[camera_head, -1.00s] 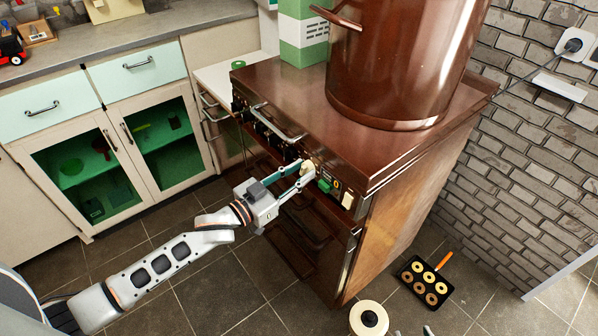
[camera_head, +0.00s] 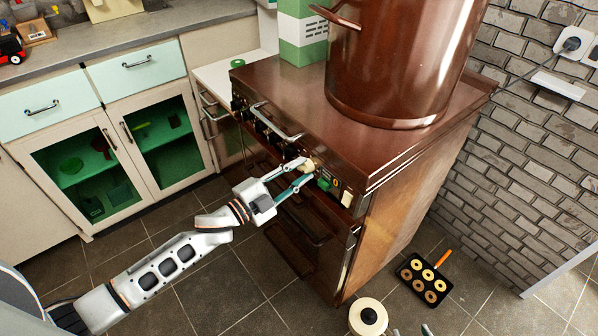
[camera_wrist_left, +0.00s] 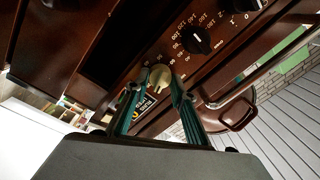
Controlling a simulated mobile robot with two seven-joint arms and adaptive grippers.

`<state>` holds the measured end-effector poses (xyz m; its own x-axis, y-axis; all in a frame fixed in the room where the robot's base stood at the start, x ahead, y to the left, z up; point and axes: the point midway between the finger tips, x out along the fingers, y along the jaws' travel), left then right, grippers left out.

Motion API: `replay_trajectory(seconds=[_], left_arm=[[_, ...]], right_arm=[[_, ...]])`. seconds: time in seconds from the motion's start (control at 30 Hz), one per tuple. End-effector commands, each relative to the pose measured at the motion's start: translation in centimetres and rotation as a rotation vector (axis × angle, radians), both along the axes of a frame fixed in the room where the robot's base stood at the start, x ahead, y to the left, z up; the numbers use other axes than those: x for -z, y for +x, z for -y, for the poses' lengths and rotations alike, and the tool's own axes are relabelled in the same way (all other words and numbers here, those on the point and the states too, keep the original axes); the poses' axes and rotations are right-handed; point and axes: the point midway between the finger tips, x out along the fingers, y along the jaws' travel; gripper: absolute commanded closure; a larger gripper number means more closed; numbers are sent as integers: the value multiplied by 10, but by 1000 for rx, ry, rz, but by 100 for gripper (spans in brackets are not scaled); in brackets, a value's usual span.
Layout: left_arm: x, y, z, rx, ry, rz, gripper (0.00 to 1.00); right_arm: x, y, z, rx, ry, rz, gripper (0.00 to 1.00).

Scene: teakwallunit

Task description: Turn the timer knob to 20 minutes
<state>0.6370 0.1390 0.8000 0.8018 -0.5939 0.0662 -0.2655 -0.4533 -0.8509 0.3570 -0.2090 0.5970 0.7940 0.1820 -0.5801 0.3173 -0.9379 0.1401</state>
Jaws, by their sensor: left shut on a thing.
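The cream timer knob (camera_head: 307,165) sits on the front control panel of the brown stove (camera_head: 285,90). My left gripper (camera_head: 305,171) reaches it from the front left, its two teal fingers on either side of the knob. In the left wrist view the cream knob (camera_wrist_left: 160,80) shows between the fingertips of my left gripper (camera_wrist_left: 156,88), which is shut on it. The panel appears upside down there, and the knob's setting cannot be read. Two small grey tips of my right gripper (camera_head: 412,331) show apart at the bottom edge.
A black dial (camera_wrist_left: 200,40) with numbers sits beside the timer knob. A large copper pot (camera_head: 390,60) stands on the stove. Open floor lies left of the stove.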

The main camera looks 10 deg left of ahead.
Motion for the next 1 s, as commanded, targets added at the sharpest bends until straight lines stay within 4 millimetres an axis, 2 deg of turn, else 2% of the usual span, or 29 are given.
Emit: replay_trajectory(seconds=[0.4,1.0], left_arm=[[2,0,0,3,214,167,97],[1,0,1,2,279,217,97]], right_arm=[[1,5,2,0,-6,8,60],[3,-1,1,0,-6,1,60]])
